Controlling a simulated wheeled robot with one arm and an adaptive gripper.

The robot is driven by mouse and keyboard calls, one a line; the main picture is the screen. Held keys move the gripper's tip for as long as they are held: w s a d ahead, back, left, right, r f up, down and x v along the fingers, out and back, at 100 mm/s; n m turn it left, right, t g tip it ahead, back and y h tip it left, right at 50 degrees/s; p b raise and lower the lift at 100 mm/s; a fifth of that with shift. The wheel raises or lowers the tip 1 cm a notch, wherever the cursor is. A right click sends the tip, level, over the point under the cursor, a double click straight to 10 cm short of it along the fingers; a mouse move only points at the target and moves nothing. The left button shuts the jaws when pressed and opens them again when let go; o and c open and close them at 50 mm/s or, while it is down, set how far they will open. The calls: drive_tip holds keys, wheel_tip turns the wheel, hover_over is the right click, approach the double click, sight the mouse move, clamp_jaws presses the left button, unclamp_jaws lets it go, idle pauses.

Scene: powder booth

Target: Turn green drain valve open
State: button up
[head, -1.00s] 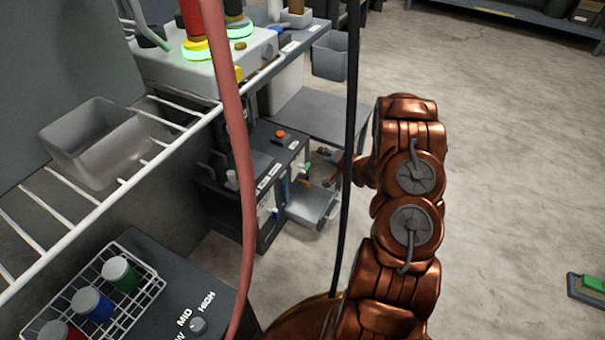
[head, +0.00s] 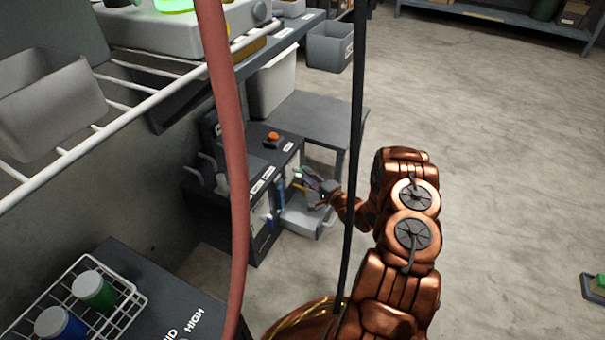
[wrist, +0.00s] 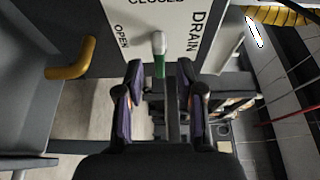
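The green drain valve (wrist: 159,62) shows in the wrist view as a short lever with a pale rounded end, in front of a white panel (wrist: 135,14) printed CLOSED, OPEN and DRAIN. The lever points down the picture, away from the lettering. My gripper (wrist: 159,72) is open, with one finger on each side of the lever and a visible gap at both sides. In the head view my gripper (head: 324,190) is small, at the front of the dark cabinet (head: 235,215), and hides part of the valve area.
A yellow bent handle (wrist: 75,60) stands left of the panel in the wrist view. A grey bin (head: 308,220) sits below my gripper at the cabinet front. A grey table (head: 320,115) is behind. A red hose (head: 232,150) and a black cable (head: 355,110) hang in front.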

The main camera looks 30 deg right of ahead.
sight(299, 171)
drive_tip(key=shift+w+a+b, duration=0.15)
drive_tip(key=shift+w+b, duration=0.1)
drive_tip(key=shift+w, duration=0.75)
drive_tip(key=shift+w+a+b, duration=0.15)
drive_tip(key=shift+w+b, duration=0.1)
drive_tip(key=shift+w, duration=0.75)
clamp_jaws()
